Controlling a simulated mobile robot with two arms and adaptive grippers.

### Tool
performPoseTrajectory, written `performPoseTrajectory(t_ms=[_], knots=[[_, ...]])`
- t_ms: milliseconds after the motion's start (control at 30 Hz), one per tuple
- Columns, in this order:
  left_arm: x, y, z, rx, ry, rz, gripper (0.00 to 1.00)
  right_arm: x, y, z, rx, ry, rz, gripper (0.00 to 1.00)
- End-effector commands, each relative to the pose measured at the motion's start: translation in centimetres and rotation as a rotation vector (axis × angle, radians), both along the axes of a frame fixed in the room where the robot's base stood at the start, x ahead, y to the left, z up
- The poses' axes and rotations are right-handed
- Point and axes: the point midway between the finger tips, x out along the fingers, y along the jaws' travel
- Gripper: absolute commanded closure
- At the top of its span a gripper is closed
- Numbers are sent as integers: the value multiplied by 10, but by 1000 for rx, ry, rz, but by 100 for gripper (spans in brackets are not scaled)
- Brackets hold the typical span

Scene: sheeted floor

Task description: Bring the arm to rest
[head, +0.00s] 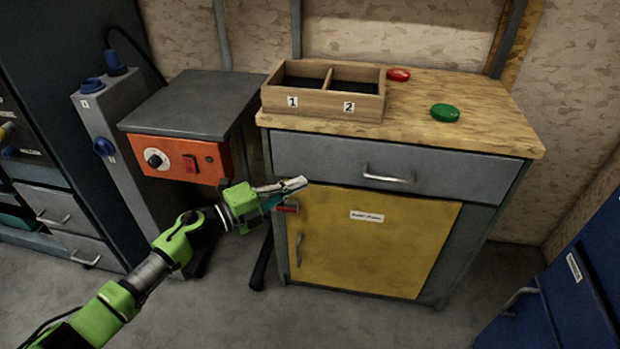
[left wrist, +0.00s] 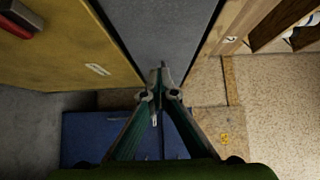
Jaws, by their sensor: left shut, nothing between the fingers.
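My left arm reaches in from the lower left in the head view. Its left gripper (head: 294,185) is shut and empty, in front of the left side of the cabinet, near the seam between the grey drawer (head: 330,160) and the yellow door (head: 372,245). In the left wrist view the fingertips (left wrist: 161,93) meet at the middle. The grey drawer front (left wrist: 160,35) and yellow door (left wrist: 70,50) show beyond them. Whether the gripper touches the cabinet cannot be told. My right gripper is not in view.
On the wooden top stand a two-compartment box (head: 320,104), a red disc (head: 399,74) and a green disc (head: 445,112). An orange-fronted machine (head: 180,158) stands left, a blue cabinet (head: 585,275) right. Handles stick out from drawer and door. The grey floor in front is clear.

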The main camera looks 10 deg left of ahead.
Motion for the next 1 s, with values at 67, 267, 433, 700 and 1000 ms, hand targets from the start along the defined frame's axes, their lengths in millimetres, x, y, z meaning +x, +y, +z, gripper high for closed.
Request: performPoseTrajectory(t_ms=[67,267,433,700,1000], knots=[[-11,11,-1,1,2,0,100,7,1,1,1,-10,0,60],[-31,30,-1,1,2,-2,100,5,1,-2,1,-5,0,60],[-36,35,0,-1,1,-1,100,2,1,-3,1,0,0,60],[-34,30,4,-116,42,115,100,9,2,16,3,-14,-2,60],[-56,60,-26,-493,343,587,100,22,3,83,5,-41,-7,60]])
